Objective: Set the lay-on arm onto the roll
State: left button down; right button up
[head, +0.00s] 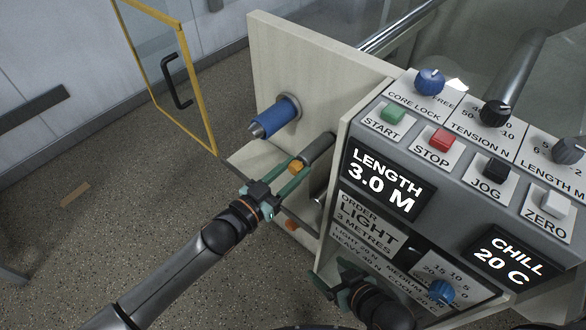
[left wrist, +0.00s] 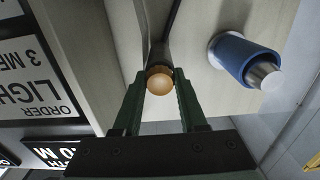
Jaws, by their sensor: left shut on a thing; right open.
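The blue roll (head: 270,120) sits on a metal spindle on the pale panel. It also shows at the right of the left wrist view (left wrist: 238,57), apart from my fingers. My left gripper (head: 287,176) is shut on the orange knob (head: 296,166) of the lay-on arm, below and right of the roll. In the left wrist view the knob (left wrist: 159,82) sits between the green fingertips, with a dark bar (left wrist: 163,40) behind it. A grey roller (head: 318,148) lies beside the knob. My right gripper (head: 343,283) is open in front of the console's lower part.
The console (head: 375,130) with buttons and dials fills the right; its display reads LENGTH 3.0 M. A yellow-framed door (head: 187,75) stands open at the left. The floor at left is mostly clear.

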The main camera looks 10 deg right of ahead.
pick_arm(q)
jog(key=w+a+r+n, duration=0.1)
jog(key=w+a+n, duration=0.3)
jog(key=w+n, duration=0.1)
jog(key=shift+w+a+r+n, duration=0.25)
jog(key=shift+w+r+n, duration=0.05)
jog(key=shift+w, duration=0.1)
jog(key=c, duration=0.8)
grip_release()
jog(key=shift+c, duration=0.2)
jog(key=o, duration=0.4)
jog(key=shift+f, duration=0.1)
